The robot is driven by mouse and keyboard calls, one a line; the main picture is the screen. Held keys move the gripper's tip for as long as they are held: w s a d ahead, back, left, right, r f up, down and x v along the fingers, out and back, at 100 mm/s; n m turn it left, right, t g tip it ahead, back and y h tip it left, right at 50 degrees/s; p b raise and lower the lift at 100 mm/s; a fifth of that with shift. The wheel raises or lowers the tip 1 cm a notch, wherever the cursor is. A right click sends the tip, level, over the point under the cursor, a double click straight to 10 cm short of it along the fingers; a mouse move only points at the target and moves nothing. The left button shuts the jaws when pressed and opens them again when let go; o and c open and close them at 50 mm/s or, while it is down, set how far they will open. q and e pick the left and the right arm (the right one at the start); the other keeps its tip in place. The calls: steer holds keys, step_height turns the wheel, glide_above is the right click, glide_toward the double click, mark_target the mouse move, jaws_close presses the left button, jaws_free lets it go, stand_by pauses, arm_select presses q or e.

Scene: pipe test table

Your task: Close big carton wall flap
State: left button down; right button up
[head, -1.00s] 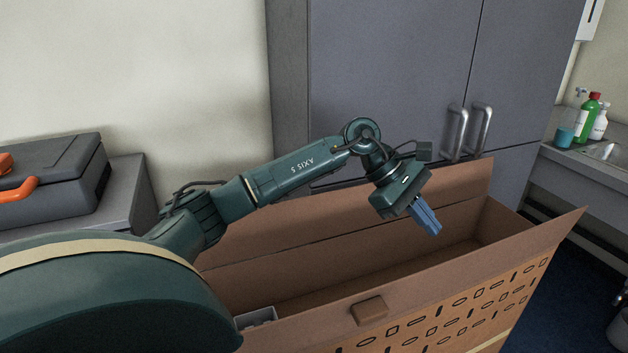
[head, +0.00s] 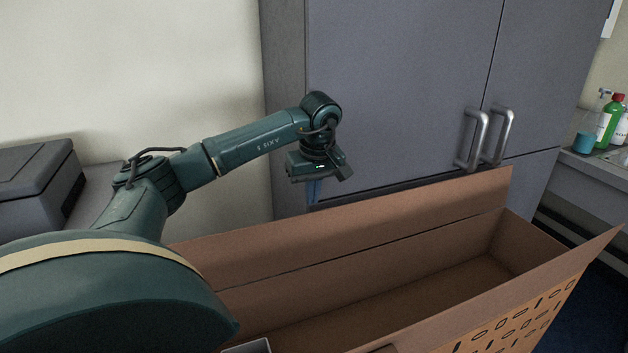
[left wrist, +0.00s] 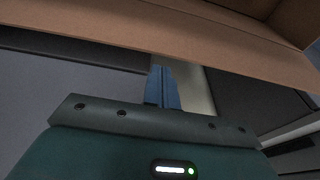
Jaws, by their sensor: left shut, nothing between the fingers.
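The big brown carton (head: 445,287) stands open in the head view, and its near left part is cut off. Its far long wall flap (head: 400,217) stands up along the cabinet side. Its near long flap (head: 520,288) leans outward. My left gripper (head: 314,190) is shut and empty, with blue fingers pointing down. It is at the far side of the far flap, towards the cabinet; the flap seems to hide the lowest fingertips. In the left wrist view the shut fingers (left wrist: 162,88) point at a brown carton panel (left wrist: 190,35). Contact cannot be told. My right gripper is not in view.
A grey cabinet (head: 400,80) with two metal handles (head: 487,138) stands close behind the carton. A dark case (head: 35,185) sits on a grey surface at left. A sink counter with bottles (head: 610,120) is at right. A pale-rimmed item (head: 258,347) shows at the bottom edge.

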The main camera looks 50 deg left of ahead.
arm_select(q)
steer(key=f, duration=0.3)
steer(key=shift+w+a+f, duration=0.15)
steer(key=shift+a+f, duration=0.15)
steer(key=shift+a, duration=0.05)
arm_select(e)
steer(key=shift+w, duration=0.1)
